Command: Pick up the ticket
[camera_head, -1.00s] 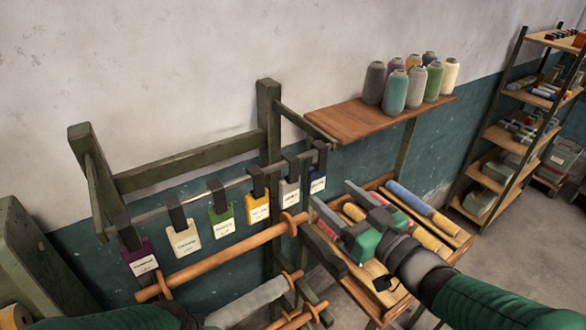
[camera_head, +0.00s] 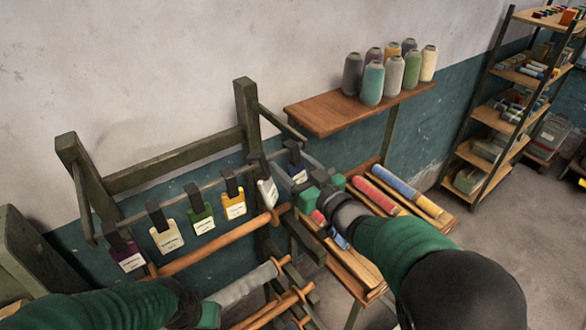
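Several tickets hang from dark clips along a rail: a purple ticket (camera_head: 128,258), a cream ticket (camera_head: 166,237), a green ticket (camera_head: 202,220), a yellow ticket (camera_head: 234,205), a white ticket (camera_head: 268,193) and a navy ticket (camera_head: 298,175). The task does not say which ticket. My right gripper (camera_head: 290,167) is at the rail's right end, its grey fingers apart on either side of the navy ticket. Contact with that ticket is unclear. The white ticket beside the near finger hangs tilted. My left gripper (camera_head: 208,316) shows only partly at the bottom, its fingers not discernible.
A wooden roller (camera_head: 215,246) runs below the tickets, with a grey roll (camera_head: 243,284) lower down. A rack with coloured rolls (camera_head: 393,182) stands right of the rail, under my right arm. A shelf (camera_head: 330,115) holds several thread cones. Open floor lies at right.

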